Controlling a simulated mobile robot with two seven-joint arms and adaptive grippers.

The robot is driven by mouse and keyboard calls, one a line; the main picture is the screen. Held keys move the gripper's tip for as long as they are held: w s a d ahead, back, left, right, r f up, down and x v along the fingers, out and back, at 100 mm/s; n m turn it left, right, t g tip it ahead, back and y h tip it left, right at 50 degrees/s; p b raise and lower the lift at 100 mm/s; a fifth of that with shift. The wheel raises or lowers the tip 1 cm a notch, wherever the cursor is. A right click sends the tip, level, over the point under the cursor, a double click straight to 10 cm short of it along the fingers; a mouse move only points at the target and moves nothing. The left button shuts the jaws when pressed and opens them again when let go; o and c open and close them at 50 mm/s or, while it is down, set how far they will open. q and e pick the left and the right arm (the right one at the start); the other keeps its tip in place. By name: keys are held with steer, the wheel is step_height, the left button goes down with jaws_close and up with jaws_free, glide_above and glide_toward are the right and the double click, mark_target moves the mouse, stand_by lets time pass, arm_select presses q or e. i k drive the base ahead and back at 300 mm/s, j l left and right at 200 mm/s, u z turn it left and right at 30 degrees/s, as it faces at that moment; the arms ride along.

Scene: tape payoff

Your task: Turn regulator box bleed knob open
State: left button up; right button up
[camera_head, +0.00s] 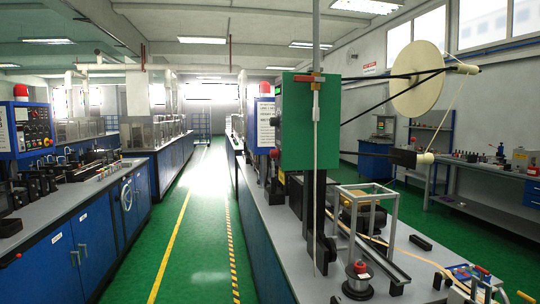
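Neither of my grippers shows in the head view. I cannot tell for sure which thing is the regulator box, and no bleed knob can be made out. A green upright panel (297,135) stands over the right-hand bench, with a small red and brass-coloured fitting (306,78) near its top. A blue and white box (263,122) with a red beacon (265,88) stands behind it, partly hidden. A dark cylinder with a red top (357,272) stands on the bench near the bottom.
The right-hand bench (279,240) carries a metal frame (364,199) and dark rails. A large cream reel (417,80) hangs on black arms at right. A blue cabinet bench (60,262) with a control panel (25,130) stands left. The green aisle (192,240) between them is clear.

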mark_target(274, 154)
steer(key=j+z, duration=0.15)
steer(key=z, duration=0.65)
steer(key=j+z, duration=0.75)
steer(key=j, duration=0.15)
